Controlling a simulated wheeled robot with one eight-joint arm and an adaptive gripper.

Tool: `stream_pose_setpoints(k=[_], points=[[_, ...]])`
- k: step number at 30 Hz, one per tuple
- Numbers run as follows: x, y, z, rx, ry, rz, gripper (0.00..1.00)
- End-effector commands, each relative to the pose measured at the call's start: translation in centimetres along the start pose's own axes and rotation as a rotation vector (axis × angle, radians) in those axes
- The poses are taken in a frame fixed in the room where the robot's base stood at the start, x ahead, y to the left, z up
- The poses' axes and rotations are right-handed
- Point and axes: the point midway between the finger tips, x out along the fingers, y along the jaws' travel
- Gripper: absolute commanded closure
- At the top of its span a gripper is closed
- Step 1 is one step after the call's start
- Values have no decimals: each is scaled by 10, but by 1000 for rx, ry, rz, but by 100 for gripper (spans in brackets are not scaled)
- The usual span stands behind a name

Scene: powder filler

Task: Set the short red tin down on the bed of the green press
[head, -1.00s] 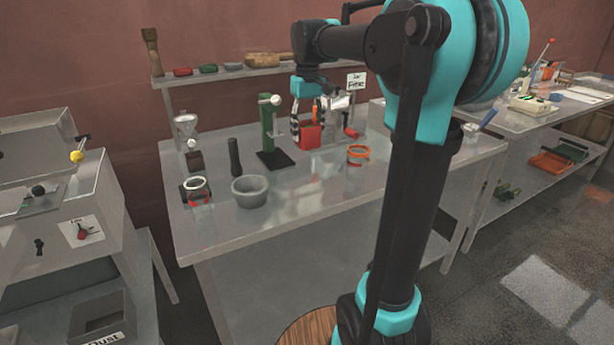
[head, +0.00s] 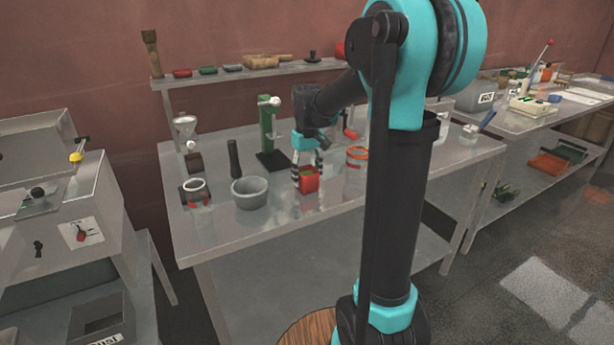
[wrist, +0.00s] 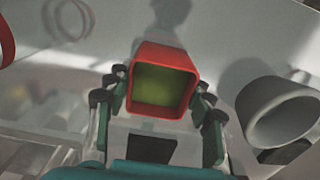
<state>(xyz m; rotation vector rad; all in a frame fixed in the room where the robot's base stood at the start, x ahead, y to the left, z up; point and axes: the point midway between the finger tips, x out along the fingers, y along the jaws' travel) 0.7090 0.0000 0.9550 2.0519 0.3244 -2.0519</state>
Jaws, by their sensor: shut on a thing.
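The short red tin (head: 306,183) is square and open-topped, with green showing inside it. My gripper (head: 307,168) is shut on the tin, with a finger on either side. In the wrist view the tin (wrist: 163,80) sits between the fingertips (wrist: 162,97). I cannot tell how far its base is above the bench. The green press (head: 266,128) stands behind and to the left of the tin, with a white knob near its top. Its black bed (head: 273,161) is apart from the tin and looks empty where visible.
A grey mortar (head: 250,192) is left of the tin, with a dark pestle (head: 234,158) standing behind it. An orange-rimmed jar (head: 357,157) is close on the right. A shelf (head: 240,74) runs along the back.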

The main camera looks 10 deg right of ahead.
Motion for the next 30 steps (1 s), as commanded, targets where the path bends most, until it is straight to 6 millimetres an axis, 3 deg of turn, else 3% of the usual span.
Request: stream_pose_setpoints(k=[9,10,15,25,30], points=[[3,0,0,0,0,0,82],[3,0,0,0,0,0,45],[2,0,0,0,0,0,27],[0,0,0,0,0,0,27],[-19,0,0,0,0,0,27]])
